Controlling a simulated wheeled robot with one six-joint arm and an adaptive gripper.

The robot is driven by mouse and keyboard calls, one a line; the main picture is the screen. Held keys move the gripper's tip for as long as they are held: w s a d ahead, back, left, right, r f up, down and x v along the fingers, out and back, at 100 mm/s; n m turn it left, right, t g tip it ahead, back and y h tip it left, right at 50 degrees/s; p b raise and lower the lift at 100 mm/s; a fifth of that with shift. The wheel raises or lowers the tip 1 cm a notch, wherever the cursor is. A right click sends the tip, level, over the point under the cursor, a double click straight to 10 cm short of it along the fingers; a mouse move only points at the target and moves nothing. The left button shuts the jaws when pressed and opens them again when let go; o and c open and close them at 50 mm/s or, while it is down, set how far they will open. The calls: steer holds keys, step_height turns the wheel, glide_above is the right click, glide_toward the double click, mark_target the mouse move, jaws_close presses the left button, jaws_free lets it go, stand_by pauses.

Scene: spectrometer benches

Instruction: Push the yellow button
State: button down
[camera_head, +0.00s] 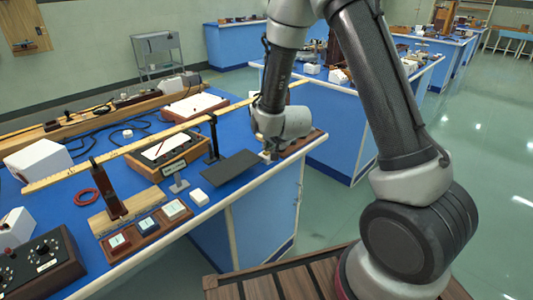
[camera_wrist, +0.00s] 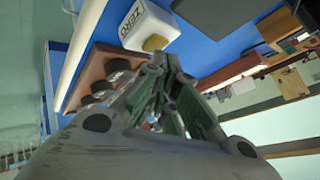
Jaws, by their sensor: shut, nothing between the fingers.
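A white box labelled ZERO (camera_wrist: 142,22) stands on the blue bench top in the wrist view, with a pale yellow button (camera_wrist: 155,42) on its face. My gripper (camera_wrist: 168,62) is shut and empty, its fingertips right beside the yellow button. I cannot tell whether they touch it. In the head view my gripper (camera_head: 268,150) is low over the bench's right end, and my wrist hides most of the box and the button.
A brown base with dark knobs (camera_wrist: 97,87) lies close beside the gripper. A dark flat plate (camera_head: 230,167) lies left of the gripper in the head view. A black stand (camera_head: 213,138) rises behind that plate. The bench's front edge is near.

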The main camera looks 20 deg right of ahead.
mark_target(269, 153)
steer(key=shift+f, duration=0.45)
stand_by(0.3)
steer(key=shift+r, duration=0.9)
steer(key=shift+r, duration=2.5)
